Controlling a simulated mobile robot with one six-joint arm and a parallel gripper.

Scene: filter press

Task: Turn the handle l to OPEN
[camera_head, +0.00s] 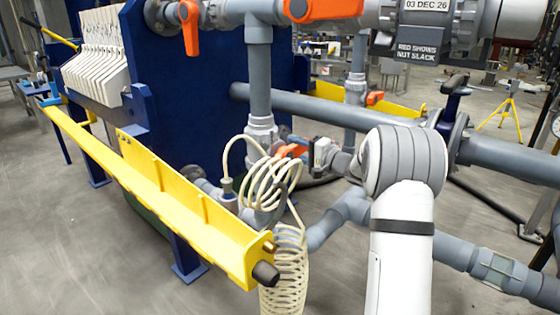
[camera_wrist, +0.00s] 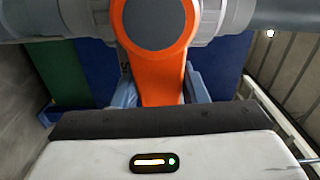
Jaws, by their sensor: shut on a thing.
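An orange valve handle (camera_wrist: 160,75) with a round grey cap at its hub fills the upper middle of the wrist view. Its lever points down the picture, toward my palm. My gripper (camera_wrist: 162,97) is shut on this lever, with a blue-grey finger on each side. In the head view, an orange handle (camera_head: 291,151) shows partly behind the coiled hose, and my gripper (camera_head: 305,153) reaches it from the right. The fingertips are mostly hidden there. No handle letter or OPEN mark is readable.
A cream coiled hose (camera_head: 272,180) hangs in front of the handle. A yellow beam (camera_head: 190,205) runs along the left. Grey pipes (camera_head: 500,160) run behind and below my arm. Other orange handles hang at the upper left (camera_head: 190,28) and top (camera_head: 322,9).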

